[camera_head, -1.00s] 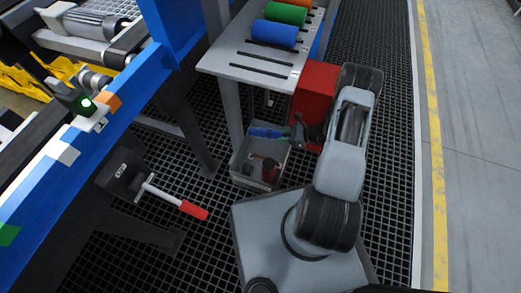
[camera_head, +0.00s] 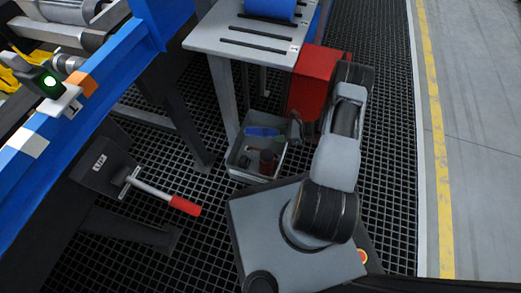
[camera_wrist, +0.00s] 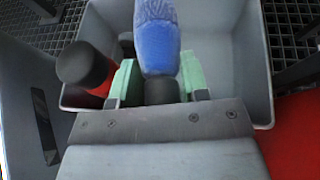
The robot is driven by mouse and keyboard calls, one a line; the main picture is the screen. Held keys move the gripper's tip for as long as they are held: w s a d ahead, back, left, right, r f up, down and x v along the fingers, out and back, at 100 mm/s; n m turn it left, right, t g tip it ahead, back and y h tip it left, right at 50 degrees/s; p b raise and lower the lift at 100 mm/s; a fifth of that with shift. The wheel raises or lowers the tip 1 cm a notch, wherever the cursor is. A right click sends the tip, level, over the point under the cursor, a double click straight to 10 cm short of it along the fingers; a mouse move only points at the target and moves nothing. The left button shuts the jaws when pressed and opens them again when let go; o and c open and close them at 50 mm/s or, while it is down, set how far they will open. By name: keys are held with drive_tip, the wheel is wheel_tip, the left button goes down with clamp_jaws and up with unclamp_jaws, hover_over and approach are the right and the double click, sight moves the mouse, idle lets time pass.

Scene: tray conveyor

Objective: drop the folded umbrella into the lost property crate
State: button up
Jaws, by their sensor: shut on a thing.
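The folded umbrella is blue with a dark handle. In the wrist view the umbrella (camera_wrist: 157,38) points away from me, its handle end between the two green-padded fingers. My gripper (camera_wrist: 158,88) is shut on that end. In the head view the umbrella (camera_head: 262,132) lies across the far part of the grey crate's opening, and my dark gripper (camera_head: 297,130) is at the crate's right side. The crate (camera_head: 247,177) stands on the grating floor; its inner wall (camera_wrist: 225,50) shows around the umbrella. I cannot tell if the umbrella touches the crate.
A red and black cylindrical thing (camera_wrist: 88,68) is in the crate's left part in the wrist view. A red box (camera_head: 309,85) stands behind the crate. A slotted grey table (camera_head: 240,40) is above and behind. A red-handled lever (camera_head: 185,205) sticks out at the left.

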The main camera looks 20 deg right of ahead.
drive_tip(key=o, duration=1.1)
drive_tip(key=shift+o, duration=0.2)
drive_tip(key=p+v, duration=0.4)
drive_tip(key=v, duration=1)
drive_tip(key=shift+p, duration=0.3)
